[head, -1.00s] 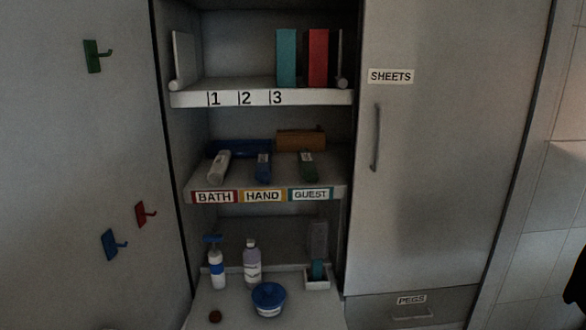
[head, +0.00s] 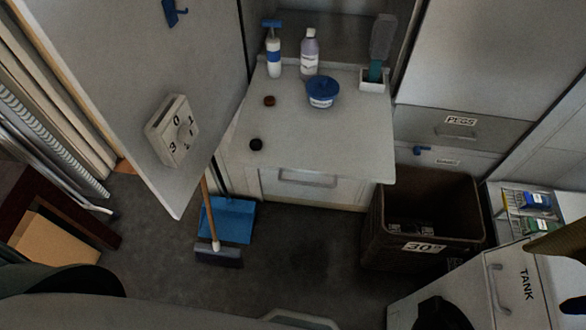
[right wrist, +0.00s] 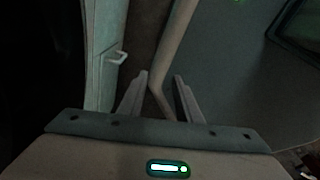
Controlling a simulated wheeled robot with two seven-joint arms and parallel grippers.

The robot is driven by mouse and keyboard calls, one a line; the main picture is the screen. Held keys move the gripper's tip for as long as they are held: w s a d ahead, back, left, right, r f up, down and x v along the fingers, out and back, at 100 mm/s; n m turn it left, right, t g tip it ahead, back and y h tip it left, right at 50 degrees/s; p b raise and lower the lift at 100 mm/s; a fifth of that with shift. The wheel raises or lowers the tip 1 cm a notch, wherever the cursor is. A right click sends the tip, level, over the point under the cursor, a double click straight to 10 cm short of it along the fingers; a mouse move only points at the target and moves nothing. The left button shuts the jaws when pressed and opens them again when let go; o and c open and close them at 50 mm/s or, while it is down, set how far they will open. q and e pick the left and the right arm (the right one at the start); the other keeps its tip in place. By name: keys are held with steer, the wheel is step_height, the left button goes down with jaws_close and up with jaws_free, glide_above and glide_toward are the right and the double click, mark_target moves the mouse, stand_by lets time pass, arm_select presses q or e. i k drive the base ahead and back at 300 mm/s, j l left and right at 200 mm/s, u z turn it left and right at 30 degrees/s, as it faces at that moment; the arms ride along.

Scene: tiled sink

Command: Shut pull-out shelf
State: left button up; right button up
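The pull-out shelf (head: 325,145) extends out of the cabinet in the head view, a flat pale board above a front panel with a handle (head: 307,179). On it stand a blue-and-white pump bottle (head: 274,55), a clear bottle (head: 310,52), a blue-lidded tub (head: 322,92) and two small dark round pieces (head: 256,144). A small white holder (head: 372,82) with a brush stands at its back right. My right gripper (right wrist: 160,75) is open in its wrist view, with a pale bar beyond its fingers; I cannot tell whether they touch. My left gripper is not in view.
An open door (head: 140,75) with a dial stands left of the shelf. A brown bin (head: 425,215) stands below right, near a cabinet marked TANK (head: 510,285). Dark floor is free in front.

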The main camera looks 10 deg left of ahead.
mark_target(352, 138)
steer(key=k+l+z, duration=0.2)
steer(key=k, duration=0.3)
steer(key=k+l+z, duration=0.15)
steer(key=k, duration=0.35)
